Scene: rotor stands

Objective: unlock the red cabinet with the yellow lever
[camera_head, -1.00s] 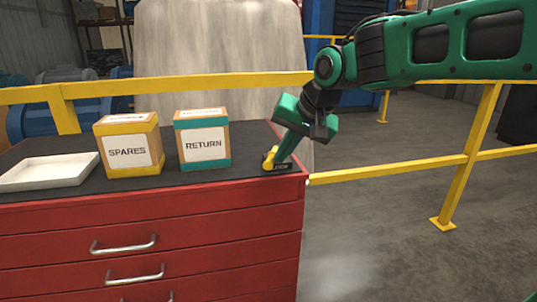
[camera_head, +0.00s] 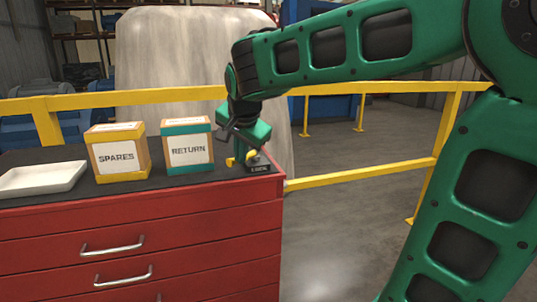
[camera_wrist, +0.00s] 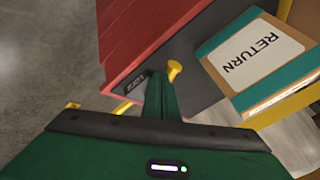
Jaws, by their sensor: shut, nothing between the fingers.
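The red cabinet (camera_head: 190,228) has a dark top and silver drawer handles. It also shows in the wrist view (camera_wrist: 140,38). The yellow lever (camera_head: 251,156) stands at the cabinet top's right front corner, beside a small black label plate (camera_head: 260,169). In the wrist view, the lever's rounded yellow end (camera_wrist: 174,69) shows just right of my fingertips, and another yellow bit shows left of them. My gripper (camera_head: 240,158) is shut and empty, pointing down at the lever. My fingers hide part of the lever, and I cannot tell whether they touch it.
A RETURN box (camera_head: 189,148) stands close to the left of my gripper. A SPARES box (camera_head: 118,154) and a white tray (camera_head: 42,179) are farther left. A yellow rail (camera_head: 360,174) runs behind and to the right of the cabinet. Open floor lies at the right.

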